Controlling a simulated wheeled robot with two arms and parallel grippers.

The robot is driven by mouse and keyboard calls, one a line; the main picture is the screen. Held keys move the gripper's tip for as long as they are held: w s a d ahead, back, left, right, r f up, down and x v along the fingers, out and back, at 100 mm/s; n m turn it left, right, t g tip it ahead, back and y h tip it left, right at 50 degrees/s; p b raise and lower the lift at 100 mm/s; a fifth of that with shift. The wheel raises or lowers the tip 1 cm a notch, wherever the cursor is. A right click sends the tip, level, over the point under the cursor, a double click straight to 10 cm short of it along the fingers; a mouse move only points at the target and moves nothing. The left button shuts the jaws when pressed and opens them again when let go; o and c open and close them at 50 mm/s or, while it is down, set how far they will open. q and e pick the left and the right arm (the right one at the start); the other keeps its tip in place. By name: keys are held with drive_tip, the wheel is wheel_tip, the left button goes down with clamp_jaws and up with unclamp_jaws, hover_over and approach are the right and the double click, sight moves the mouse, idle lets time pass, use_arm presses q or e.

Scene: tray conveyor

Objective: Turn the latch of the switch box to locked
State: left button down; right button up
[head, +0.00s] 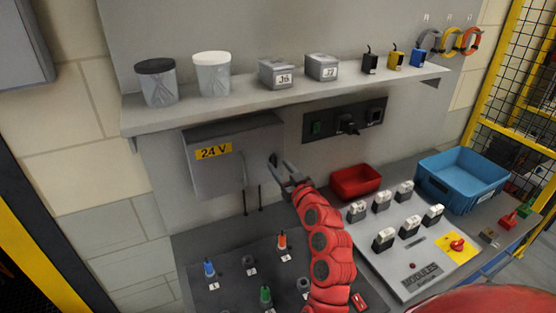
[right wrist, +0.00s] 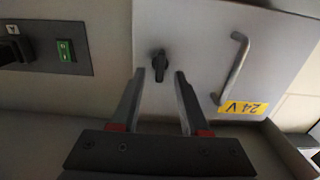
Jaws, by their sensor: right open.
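The grey switch box (head: 222,172) with a yellow 24 V label (head: 213,151) is on the wall under the shelf, its door closed. Its small black latch (right wrist: 160,65) is near the door edge opposite the bar handle (right wrist: 235,70); its grip runs vertically in the right wrist view. My right gripper (head: 280,171) is open at the box's right side. In the right wrist view the fingertips (right wrist: 159,75) flank the latch, one on each side with gaps; I cannot tell how deep they reach. In the head view the gripper partly covers the latch. My left gripper is not in view.
A shelf (head: 290,88) with cups, boxes and small items juts out above. A socket panel (head: 345,119) is right of the box. Below are a board with coloured pegs (head: 209,269), a red bin (head: 355,181), a blue bin (head: 462,178) and a module panel (head: 410,240).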

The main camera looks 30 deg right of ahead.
drive_tip(key=shift+w, duration=1.05)
clamp_jaws()
